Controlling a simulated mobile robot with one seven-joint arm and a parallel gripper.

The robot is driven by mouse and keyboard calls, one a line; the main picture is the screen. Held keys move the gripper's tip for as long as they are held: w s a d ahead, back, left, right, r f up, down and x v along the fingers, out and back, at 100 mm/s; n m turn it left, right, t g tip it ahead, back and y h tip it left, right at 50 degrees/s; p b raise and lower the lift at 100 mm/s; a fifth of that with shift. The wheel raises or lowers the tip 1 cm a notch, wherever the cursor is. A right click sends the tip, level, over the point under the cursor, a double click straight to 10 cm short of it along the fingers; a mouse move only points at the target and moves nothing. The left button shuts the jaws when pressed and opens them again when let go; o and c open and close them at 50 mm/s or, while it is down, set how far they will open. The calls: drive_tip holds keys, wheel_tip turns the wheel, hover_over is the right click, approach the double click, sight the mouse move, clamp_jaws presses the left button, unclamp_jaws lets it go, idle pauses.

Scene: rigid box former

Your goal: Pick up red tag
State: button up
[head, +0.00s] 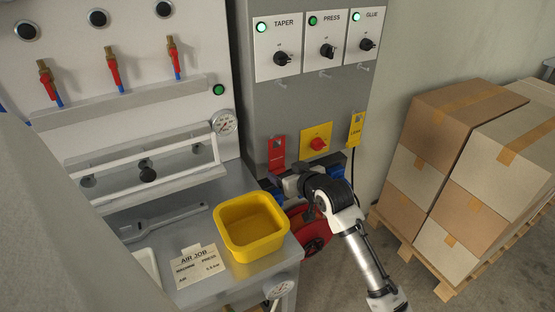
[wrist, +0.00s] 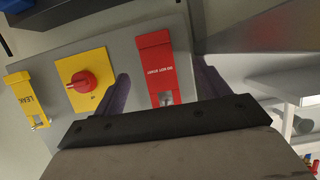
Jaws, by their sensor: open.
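The red tag (head: 277,152) hangs on the grey cabinet front, left of the yellow plate with the red knob. In the wrist view the red tag (wrist: 157,62) has white print and a lower opening with a metal piece showing in it. My gripper (head: 284,181) is just below the tag in the head view. In the wrist view my gripper (wrist: 162,80) is open, with one dark finger on each side of the tag. The fingers look apart from it; depth is hard to judge.
A red rotary knob (wrist: 83,81) on a yellow plate sits close beside one finger. A yellow LEAK tag (head: 356,129) hangs farther right. A yellow bin (head: 250,249) and an AIR JOB card (head: 198,264) are on the bench. Stacked boxes (head: 456,104) stand at right.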

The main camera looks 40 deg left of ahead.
sight(277, 159)
drive_tip(key=x, duration=0.1)
drive_tip(key=p+x, duration=0.1)
drive_tip(key=x, duration=0.1)
drive_tip(key=r+p+x, duration=0.1)
drive_tip(key=x, duration=0.1)
drive_tip(key=shift+w+a, duration=0.2)
drive_tip(key=shift+w, duration=0.2)
drive_tip(key=shift+w+a+f+p, duration=0.2)
drive_tip(key=shift+a+f+p, duration=0.1)
drive_tip(key=shift+a+f, duration=0.05)
drive_tip(key=c, duration=1.1)
drive_tip(key=shift+c, duration=0.2)
drive_tip(key=shift+r, duration=0.1)
drive_tip(key=shift+r+b, duration=0.4)
drive_tip(key=shift+r, duration=0.05)
drive_tip(key=s+d+b, duration=0.3)
drive_tip(key=d, duration=0.5)
drive_tip(key=s+d+b, duration=0.3)
drive_tip(key=s+d, duration=0.1)
drive_tip(key=d, duration=0.4)
drive_tip(key=shift+d+r+b, duration=0.25)
drive_tip(key=shift+d+b, duration=0.1)
